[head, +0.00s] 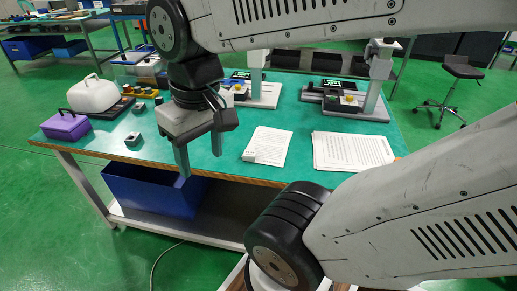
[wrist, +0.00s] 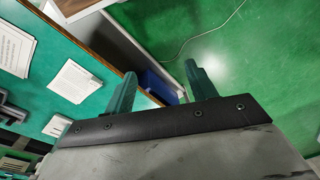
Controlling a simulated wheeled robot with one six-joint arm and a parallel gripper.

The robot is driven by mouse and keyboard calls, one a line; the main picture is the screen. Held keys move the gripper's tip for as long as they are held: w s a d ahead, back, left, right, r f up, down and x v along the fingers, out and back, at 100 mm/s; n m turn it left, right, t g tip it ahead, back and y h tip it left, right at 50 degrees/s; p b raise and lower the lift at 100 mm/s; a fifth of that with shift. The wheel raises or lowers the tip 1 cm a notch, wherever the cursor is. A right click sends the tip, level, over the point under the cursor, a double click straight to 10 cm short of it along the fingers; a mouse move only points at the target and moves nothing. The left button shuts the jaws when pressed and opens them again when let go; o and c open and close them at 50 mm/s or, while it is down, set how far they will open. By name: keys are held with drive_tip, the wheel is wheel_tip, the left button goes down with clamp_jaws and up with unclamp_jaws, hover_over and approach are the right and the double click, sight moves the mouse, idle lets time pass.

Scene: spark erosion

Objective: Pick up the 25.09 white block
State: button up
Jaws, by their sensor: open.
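A small whitish block (head: 249,157) appears at the near left corner of a paper sheet on the green table; it is tiny, and I cannot read any number on it. My gripper (head: 201,163) is open and empty, pointing down near the table's front edge. It is left of the paper and apart from the block. In the wrist view, the fingers of my gripper (wrist: 160,69) stand apart with nothing between them, over the table edge and the floor. I cannot make out the block in the wrist view.
The green table (head: 225,165) also carries a small grey block (head: 132,139), a purple box (head: 65,125), a white rounded case (head: 94,95) and a paper stack (head: 352,151). Measuring stands are at the back. A blue bin (head: 150,190) sits below. A stool (head: 455,90) stands right.

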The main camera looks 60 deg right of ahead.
drive_tip(key=w+d+f+m+g+y, duration=0.1)
drive_tip(key=w+d+f+m+y, duration=0.4)
drive_tip(key=w+m, duration=0.2)
drive_tip(key=m+t+y, duration=0.4)
drive_tip(key=m+t, duration=0.3)
drive_tip(key=m, duration=0.7)
hover_over(251, 153)
drive_tip(key=a, duration=0.7)
wheel_tip(251, 153, down, 12)
drive_tip(key=s+d+f+m+t+h, duration=0.1)
drive_tip(key=s+d+f+m, duration=0.1)
drive_tip(key=d+f, duration=0.1)
drive_tip(key=s+d+f+m+t+h, duration=0.1)
drive_tip(key=d+f+m+t, duration=0.1)
drive_tip(key=d+f+m, duration=0.1)
drive_tip(key=s+d+f+m+t+h, duration=0.1)
drive_tip(key=s+d+f+m+t, duration=0.1)
drive_tip(key=d+f+m, duration=0.1)
drive_tip(key=shift+s+d, duration=0.3)
drive_tip(key=shift+d, duration=0.55)
drive_tip(key=shift+w+f, duration=0.15)
drive_tip(key=shift+f, duration=0.05)
drive_tip(key=x, duration=0.7)
drive_tip(key=shift+a+r, duration=0.15)
drive_tip(key=shift+a, duration=0.2)
drive_tip(key=c, duration=1.2)
